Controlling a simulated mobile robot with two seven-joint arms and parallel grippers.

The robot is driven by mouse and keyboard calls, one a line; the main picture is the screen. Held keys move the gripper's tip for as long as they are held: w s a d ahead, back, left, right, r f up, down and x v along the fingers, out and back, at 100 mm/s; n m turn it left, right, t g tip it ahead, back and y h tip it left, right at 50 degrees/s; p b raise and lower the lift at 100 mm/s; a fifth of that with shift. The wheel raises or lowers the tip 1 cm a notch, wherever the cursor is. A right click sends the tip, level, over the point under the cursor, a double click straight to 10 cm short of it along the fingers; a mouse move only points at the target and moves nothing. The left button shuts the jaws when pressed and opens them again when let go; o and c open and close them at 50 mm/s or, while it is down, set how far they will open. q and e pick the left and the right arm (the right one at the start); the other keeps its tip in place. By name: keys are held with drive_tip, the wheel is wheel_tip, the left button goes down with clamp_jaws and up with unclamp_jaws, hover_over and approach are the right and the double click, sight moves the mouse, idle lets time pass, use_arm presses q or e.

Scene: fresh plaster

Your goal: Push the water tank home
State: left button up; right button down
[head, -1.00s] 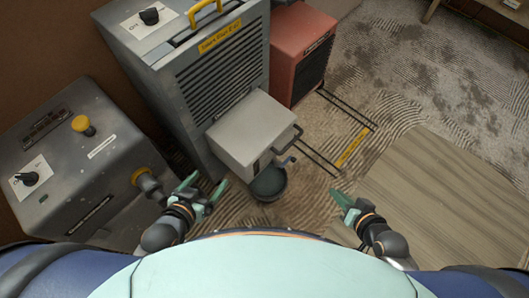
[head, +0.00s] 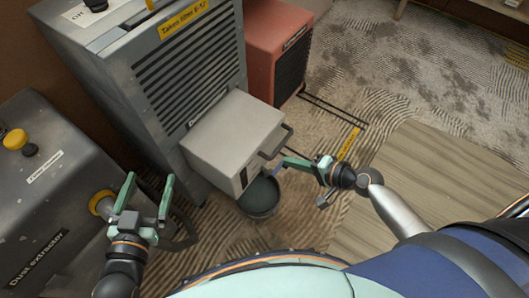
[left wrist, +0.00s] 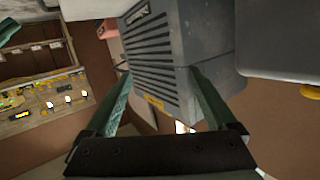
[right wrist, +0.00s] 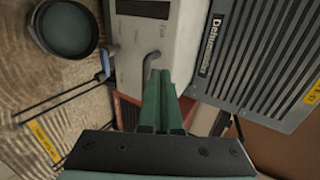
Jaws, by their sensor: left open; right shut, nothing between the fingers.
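The water tank (head: 232,128) is a pale grey box sticking out of the front of the grey dehumidifier (head: 180,85), with a dark handle (head: 277,142) on its outer face. It also shows in the right wrist view (right wrist: 150,30). My right gripper (head: 284,161) is shut and empty, its fingertips close by the tank's outer face below the handle; I cannot tell whether they touch. In the right wrist view its shut fingers (right wrist: 160,80) point at the tank. My left gripper (head: 150,190) is open and empty, left of the tank beside the dust extractor.
A dark bucket (head: 259,197) stands on the floor under the tank's outer end. The dust extractor (head: 50,190) is at the left, a red machine (head: 280,50) behind the dehumidifier.

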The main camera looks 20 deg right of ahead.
sight(220, 125)
drive_tip(key=x, duration=0.2)
drive_tip(key=b+x, duration=0.1)
drive_tip(key=x, duration=0.2)
drive_tip(key=r+x, duration=0.1)
drive_tip(key=x, duration=0.2)
drive_tip(key=shift+w+a+r, duration=0.1)
drive_tip(key=shift+w+a, duration=0.1)
drive_tip(key=shift+w, duration=0.05)
use_arm(q)
wheel_tip(220, 125, up, 10)
drive_tip(key=m+t+h, duration=0.1)
drive_tip(key=t+h, duration=0.1)
drive_tip(key=t, duration=0.2)
drive_tip(key=shift+w+d+f+m, duration=0.2)
drive_tip(key=shift+w+f+m, duration=0.05)
drive_tip(key=shift+w+m, duration=0.15)
use_arm(e)
drive_tip(key=shift+w+a, duration=0.4)
drive_tip(key=shift+w, duration=0.1)
